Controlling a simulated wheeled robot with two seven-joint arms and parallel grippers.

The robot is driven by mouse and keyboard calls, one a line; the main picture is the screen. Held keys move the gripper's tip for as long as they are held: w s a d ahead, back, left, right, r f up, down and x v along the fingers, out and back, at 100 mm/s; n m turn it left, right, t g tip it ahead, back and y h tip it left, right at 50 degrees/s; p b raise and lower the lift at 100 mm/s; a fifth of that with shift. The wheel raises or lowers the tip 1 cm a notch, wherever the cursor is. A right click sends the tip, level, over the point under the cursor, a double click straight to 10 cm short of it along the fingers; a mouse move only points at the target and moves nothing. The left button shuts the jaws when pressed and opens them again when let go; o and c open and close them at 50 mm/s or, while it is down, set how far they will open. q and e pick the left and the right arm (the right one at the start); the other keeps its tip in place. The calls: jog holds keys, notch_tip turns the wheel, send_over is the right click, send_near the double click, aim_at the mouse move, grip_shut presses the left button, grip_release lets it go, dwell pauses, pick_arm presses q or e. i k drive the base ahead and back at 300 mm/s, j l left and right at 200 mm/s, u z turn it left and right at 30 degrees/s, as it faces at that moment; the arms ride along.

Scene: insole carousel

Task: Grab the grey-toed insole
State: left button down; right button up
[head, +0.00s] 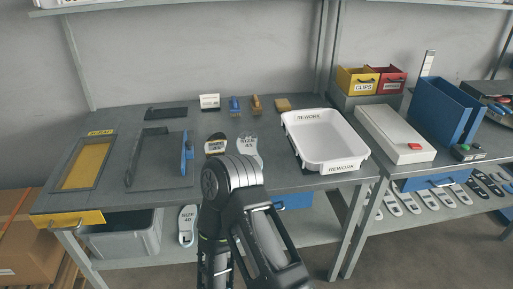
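Two insoles lie on the grey bench at its middle, both partly hidden by my arm. The right one is a pale grey insole (247,143) with a size label. I cannot tell for sure which has the grey toe. One of my arms rises from the bottom middle, bent, in front of the bench. No gripper fingertips show.
A white rework tray (327,164) stands right of the insoles. A blue-handled frame (160,182) and a yellow-filled tray (84,166) lie left. Brushes (235,107) stand behind. On the right are a white box (394,134), a blue bin (442,108) and several insoles (408,200) lower down.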

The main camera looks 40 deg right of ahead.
aim_at(246, 142)
jog(key=z, duration=1.45)
